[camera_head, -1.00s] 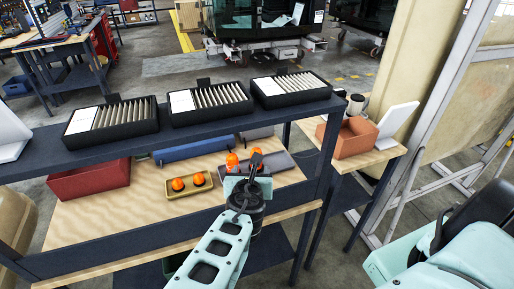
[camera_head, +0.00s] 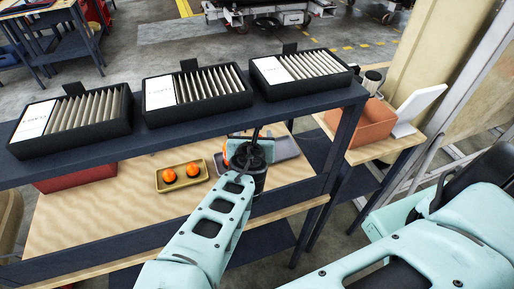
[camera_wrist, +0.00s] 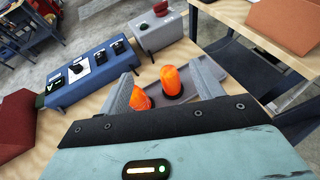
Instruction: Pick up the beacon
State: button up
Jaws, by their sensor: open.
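Two orange beacons stand close together at the grey tray in the wrist view. The right one (camera_wrist: 172,80) is upright on a black base and lies between my fingers' lines. My gripper (camera_wrist: 165,84) is open, with nothing held; whether a finger touches a beacon I cannot tell. In the head view my gripper (camera_head: 250,147) is over the lower shelf and hides most of the beacons; a bit of orange (camera_head: 229,150) shows beside it. The grey tray (camera_head: 285,148) extends to its right.
A yellow tray (camera_head: 160,187) with two orange domed pieces sits left of my gripper on the wooden shelf. A blue control box (camera_wrist: 88,72) and a grey box with a red button (camera_wrist: 158,32) stand near the tray.

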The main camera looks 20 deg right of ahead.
jog(key=w+f+b, duration=0.1)
jog(key=f+b, duration=0.2)
jog(key=w+d+f+b, duration=0.1)
jog(key=w+f+b, duration=0.1)
jog(key=f+b, duration=0.2)
jog(key=w+d+f+b, duration=0.1)
jog(key=f+b, duration=0.2)
jog(key=f, duration=0.1)
jog(key=shift+w+b, duration=0.4)
jog(key=shift+w+d+f, duration=0.2)
jog(key=shift+w+d, duration=0.05)
jog(key=shift+w, duration=0.3)
jog(key=b+x, duration=0.1)
jog(key=x, duration=0.1)
jog(key=b+x, duration=0.1)
jog(key=x, duration=0.1)
jog(key=shift+d, duration=0.25)
jog(key=shift+w+d, duration=0.2)
jog(key=shift+w, duration=0.3)
jog(key=c, duration=1.2)
